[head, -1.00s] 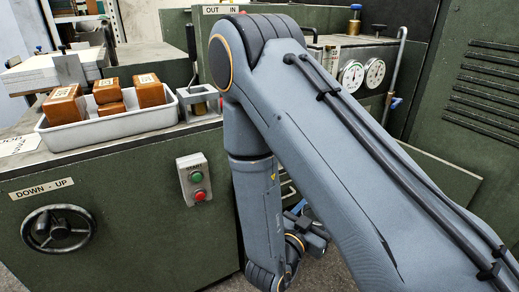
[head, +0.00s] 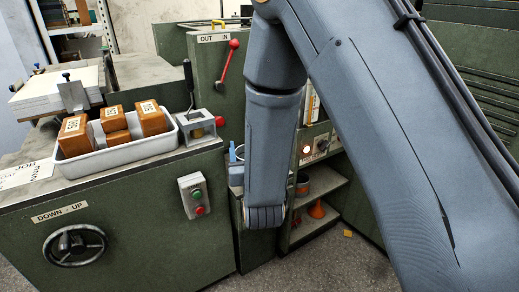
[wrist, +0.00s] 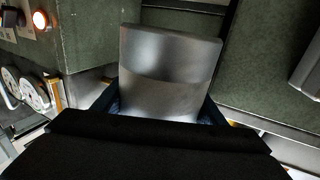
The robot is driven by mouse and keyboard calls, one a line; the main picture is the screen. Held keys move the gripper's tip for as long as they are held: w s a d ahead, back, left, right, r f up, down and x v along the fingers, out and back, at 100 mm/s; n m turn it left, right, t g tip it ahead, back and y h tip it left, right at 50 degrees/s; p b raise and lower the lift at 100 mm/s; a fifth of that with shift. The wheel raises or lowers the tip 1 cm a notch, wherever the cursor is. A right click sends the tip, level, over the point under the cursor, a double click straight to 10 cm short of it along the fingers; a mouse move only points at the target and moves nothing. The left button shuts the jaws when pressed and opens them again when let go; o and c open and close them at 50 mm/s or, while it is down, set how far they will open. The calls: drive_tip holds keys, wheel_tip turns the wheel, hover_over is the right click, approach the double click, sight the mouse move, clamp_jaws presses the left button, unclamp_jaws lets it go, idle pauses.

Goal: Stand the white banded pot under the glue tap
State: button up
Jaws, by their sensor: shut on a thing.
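In the head view my gripper and the held pot are hidden behind my arm. I cannot make out the glue tap for certain in either view.
A white tray (head: 133,155) of brown blocks sits on the green machine at left. A red lever (head: 226,65) stands behind. Open shelves (head: 325,187) hold an orange funnel (head: 316,210). A lit lamp (wrist: 40,20) shows in the wrist view. Grey floor (head: 335,265) is open below.

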drive_tip(key=w+d+b, duration=0.1)
drive_tip(key=w+d, duration=0.2)
drive_tip(key=w, duration=1.1)
drive_tip(key=shift+s+a+f+b, duration=0.15)
drive_tip(key=shift+f+b, duration=0.1)
drive_tip(key=shift+f, duration=0.85)
drive_tip(key=shift+s+f+b, duration=0.15)
drive_tip(key=shift+f+b, duration=0.1)
drive_tip(key=shift+f, duration=0.85)
drive_tip(key=shift+s+a+f+b, duration=0.15)
drive_tip(key=shift+f+b, duration=0.1)
drive_tip(key=shift+f, duration=0.85)
drive_tip(key=shift+w+d+f, duration=0.1)
drive_tip(key=shift+w+f, duration=0.1)
drive_tip(key=shift+f, duration=0.15)
drive_tip(key=o, duration=0.9)
drive_tip(key=shift+c, duration=0.2)
